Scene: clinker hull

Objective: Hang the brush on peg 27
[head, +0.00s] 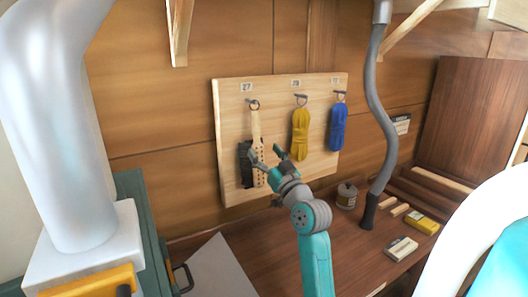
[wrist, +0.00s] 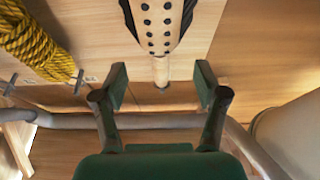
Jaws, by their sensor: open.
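The brush (head: 257,130) has a pale wooden handle, a dotted back and dark bristles. In the head view it hangs upright by a ring at the peg under the label 27 (head: 247,87), at the left of a pale wooden board (head: 230,180). My gripper (head: 266,153) is open in front of the brush's lower part. In the wrist view the dotted back of the brush (wrist: 158,28) is at the top, and its narrow end points down between my open fingers (wrist: 162,84). The fingers stand apart on either side, with no visible contact. The ring is not clear in the wrist view.
A yellow rope bundle (head: 300,132) and a blue one (head: 338,128) hang on pegs to the right. A grey hose (head: 378,100) hangs right of the board. A can (head: 347,196) and small boxes (head: 402,248) stand on the brown bench (head: 350,240) below.

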